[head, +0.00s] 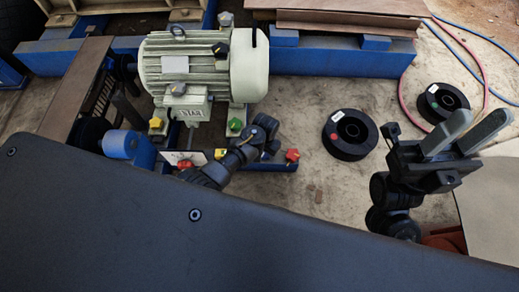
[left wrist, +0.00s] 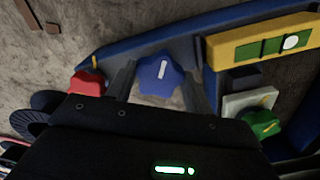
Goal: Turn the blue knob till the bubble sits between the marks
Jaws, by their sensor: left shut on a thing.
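The blue knob (left wrist: 160,77) has a white line on its face and sits between the fingers of my left gripper (left wrist: 160,70), which is shut on it. In the head view my left gripper (head: 266,134) is by the blue frame below the motor and hides the blue knob. The yellow level (left wrist: 228,51) has a green window with dark marks. Its white round bubble (left wrist: 291,42) is at the right end of the window, to the right of the marks. My right gripper (head: 484,117) is open and empty, above the floor at the right.
Near the blue knob are a red knob (left wrist: 87,83) and a green knob (left wrist: 264,124). The cream motor (head: 200,65) stands behind in the head view. Two black spools (head: 350,135) (head: 441,101) lie on the floor, with hoses at the right.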

